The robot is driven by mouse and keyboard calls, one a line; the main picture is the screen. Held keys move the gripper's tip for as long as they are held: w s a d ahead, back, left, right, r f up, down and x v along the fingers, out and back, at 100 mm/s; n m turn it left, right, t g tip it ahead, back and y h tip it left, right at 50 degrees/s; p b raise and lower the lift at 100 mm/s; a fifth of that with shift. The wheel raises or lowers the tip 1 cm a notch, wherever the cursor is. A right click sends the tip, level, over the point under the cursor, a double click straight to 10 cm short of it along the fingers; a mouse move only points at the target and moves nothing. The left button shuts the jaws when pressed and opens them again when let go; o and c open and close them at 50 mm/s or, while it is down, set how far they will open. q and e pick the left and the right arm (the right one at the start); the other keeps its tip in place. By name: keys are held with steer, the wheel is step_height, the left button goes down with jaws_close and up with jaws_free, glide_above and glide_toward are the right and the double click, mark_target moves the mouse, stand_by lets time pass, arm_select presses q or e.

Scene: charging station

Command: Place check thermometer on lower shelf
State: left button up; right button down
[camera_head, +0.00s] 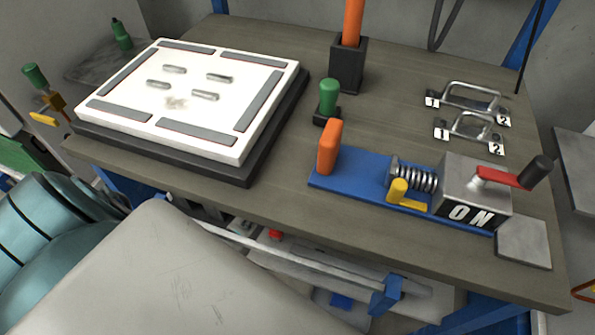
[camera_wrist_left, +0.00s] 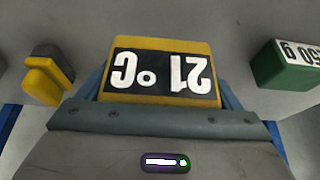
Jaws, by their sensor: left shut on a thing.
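The check thermometer (camera_wrist_left: 158,62) is a yellow block with a black face reading "21°C". It appears upside down in the left wrist view. My left gripper (camera_wrist_left: 160,88) is shut on it, with blue finger parts showing on either side. The left gripper and the thermometer do not show in the head view. Part of a lower shelf (camera_head: 330,275) shows beneath the workbench there, mostly hidden by the bench and my arm. My right gripper is in neither view.
In the left wrist view, a green "50 g" block (camera_wrist_left: 285,64) is at right and a yellow-and-black object (camera_wrist_left: 45,78) at left. The workbench (camera_head: 290,195) carries a white panel (camera_head: 190,98), a blue-based switch device (camera_head: 350,182) and metal handles (camera_head: 472,95).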

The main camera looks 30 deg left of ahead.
arm_select(q)
steer(key=a, duration=0.2)
steer(key=w+a, duration=0.1)
steer(key=a, duration=0.1)
steer(key=shift+w+a+f, duration=0.1)
steer(key=shift+w, duration=0.1)
steer(key=shift+a+f, duration=0.1)
step_height(320, 180, down, 4)
steer(key=shift+r+b, duration=0.25)
steer(key=shift+b, duration=0.4)
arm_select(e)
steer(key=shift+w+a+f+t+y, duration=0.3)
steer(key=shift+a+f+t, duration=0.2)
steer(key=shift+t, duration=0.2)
arm_select(q)
steer(key=o, duration=0.9)
steer(key=shift+c, duration=0.2)
steer(key=shift+p+v, duration=1)
steer(key=shift+v, duration=2.85)
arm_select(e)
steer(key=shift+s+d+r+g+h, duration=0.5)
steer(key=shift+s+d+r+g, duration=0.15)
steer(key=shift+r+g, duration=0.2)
